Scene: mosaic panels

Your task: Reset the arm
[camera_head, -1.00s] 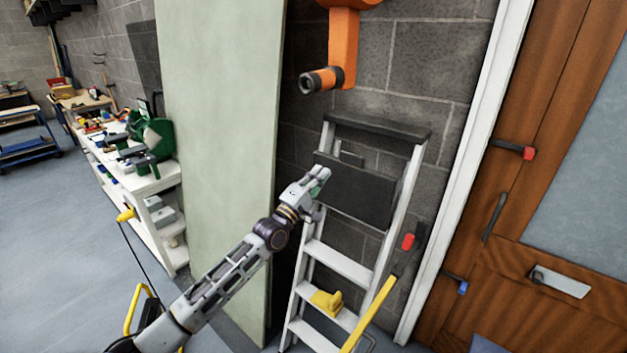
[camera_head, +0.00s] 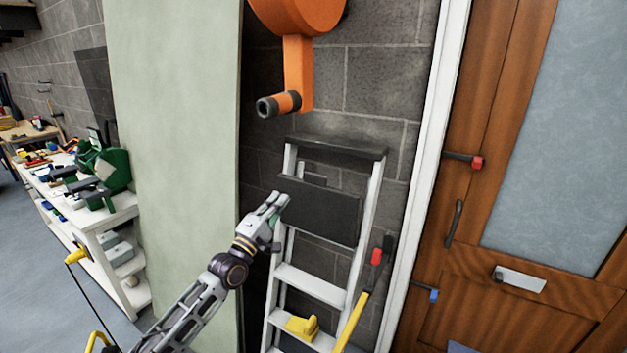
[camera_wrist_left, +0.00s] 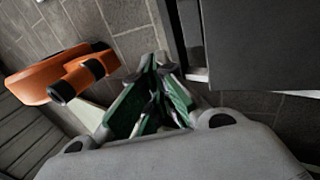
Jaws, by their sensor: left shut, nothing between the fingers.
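My left gripper (camera_head: 277,200) reaches in from the lower left on my grey arm. Its fingers are shut with nothing between them. In the head view it overlaps the upper left of the stepladder (camera_head: 312,286), by the dark panel near the ladder's top; I cannot tell whether it touches. In the left wrist view the green-padded fingers (camera_wrist_left: 155,75) come together at the tips, and a dark flat panel (camera_wrist_left: 262,45) fills the upper right. My right gripper is not in view.
An orange crank (camera_head: 299,75) hangs on the block wall above the ladder. A pale green panel (camera_head: 175,150) stands left of the ladder. A wooden door (camera_head: 480,190) is at right. A white workbench (camera_head: 115,215) with tools stands at far left. A yellow object (camera_head: 302,327) sits on a ladder step.

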